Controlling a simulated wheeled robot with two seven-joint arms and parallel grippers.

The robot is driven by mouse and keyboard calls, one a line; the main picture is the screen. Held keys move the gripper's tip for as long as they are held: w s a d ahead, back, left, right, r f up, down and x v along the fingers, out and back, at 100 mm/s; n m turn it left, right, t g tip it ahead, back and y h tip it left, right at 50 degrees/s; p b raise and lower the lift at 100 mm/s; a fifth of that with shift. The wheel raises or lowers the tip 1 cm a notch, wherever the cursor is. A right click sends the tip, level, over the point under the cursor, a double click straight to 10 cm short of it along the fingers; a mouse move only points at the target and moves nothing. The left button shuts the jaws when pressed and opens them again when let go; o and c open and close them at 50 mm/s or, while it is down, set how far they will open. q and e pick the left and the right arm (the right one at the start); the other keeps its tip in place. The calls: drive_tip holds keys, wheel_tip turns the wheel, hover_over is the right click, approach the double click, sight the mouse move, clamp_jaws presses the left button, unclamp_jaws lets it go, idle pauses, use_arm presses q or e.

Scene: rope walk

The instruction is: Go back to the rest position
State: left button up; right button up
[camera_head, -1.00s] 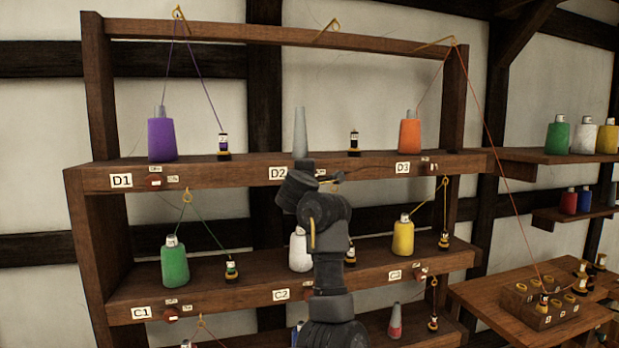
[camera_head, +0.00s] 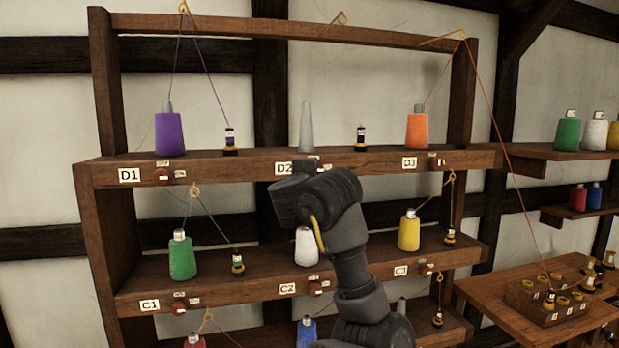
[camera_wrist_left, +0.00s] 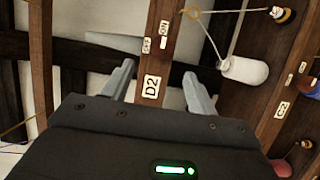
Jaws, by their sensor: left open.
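My left arm rises from the bottom of the head view in front of the D2 and C2 places of the rack. Its wrist (camera_head: 318,195) is just below the D2 label (camera_head: 284,168); the fingers are hidden there. In the left wrist view my left gripper (camera_wrist_left: 160,77) is open and empty, its two grey fingers apart on either side of the D2 label (camera_wrist_left: 152,87). My right gripper is in neither view.
The wooden rack (camera_head: 230,170) holds a bare grey cone (camera_head: 307,128) at D2, a purple spool (camera_head: 169,132) at D1 and an orange spool (camera_head: 417,130) at D3. A white spool (camera_head: 306,246) stands close beside my arm. A red thread runs down to a block (camera_head: 548,302) on the side table.

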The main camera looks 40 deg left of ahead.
use_arm(q)
drive_tip(key=shift+s+d+f, duration=0.1)
drive_tip(key=shift+s+d, duration=0.2)
drive_tip(key=shift+s, duration=0.1)
idle(0.4)
